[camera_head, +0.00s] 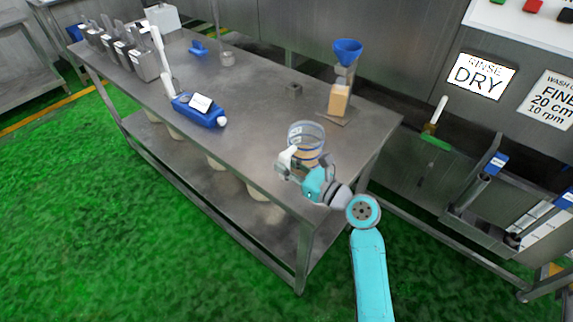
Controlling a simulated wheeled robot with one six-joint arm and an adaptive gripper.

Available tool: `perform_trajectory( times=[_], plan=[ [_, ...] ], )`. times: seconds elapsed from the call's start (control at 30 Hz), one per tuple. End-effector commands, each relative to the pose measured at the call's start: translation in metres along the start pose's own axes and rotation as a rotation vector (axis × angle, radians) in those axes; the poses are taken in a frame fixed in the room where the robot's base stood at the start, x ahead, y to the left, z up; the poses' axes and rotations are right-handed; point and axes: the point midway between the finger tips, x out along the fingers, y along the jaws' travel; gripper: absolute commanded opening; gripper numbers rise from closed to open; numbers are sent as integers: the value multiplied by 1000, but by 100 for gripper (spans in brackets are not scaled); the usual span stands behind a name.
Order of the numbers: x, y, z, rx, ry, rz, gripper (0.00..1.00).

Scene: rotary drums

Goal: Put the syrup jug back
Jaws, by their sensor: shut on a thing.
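The syrup jug (306,138) is a clear, round vessel with amber contents low inside. It is at the near right part of the steel table (262,110). My gripper (290,160) is at the jug's near side, shut on what looks like its handle side. The fingers hide part of the jug's lower left. I cannot tell whether the jug's base touches the table top.
A blue funnel on a stand (347,50) with a tan block (339,98) stands behind the jug. Metal containers (145,65) line the far left end. The table's middle is mostly clear.

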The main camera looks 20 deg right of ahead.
Motion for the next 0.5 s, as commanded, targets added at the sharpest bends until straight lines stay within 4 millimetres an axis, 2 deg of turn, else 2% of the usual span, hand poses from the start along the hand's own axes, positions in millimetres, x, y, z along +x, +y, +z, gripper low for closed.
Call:
perform_trajectory(
  times=[0.3, 0.33, 0.4, 0.43, 0.5],
  plan=[
    [0, 0, -2, 0, -1, 0, 0],
    [0, 0, -3, 1, 0, 0, 24],
    [0, 0, -3, 0, 0, 0, 42],
    [0, 0, -3, 0, 0, 0, 47],
    [0, 0, -3, 0, 0, 0, 47]
  ],
)
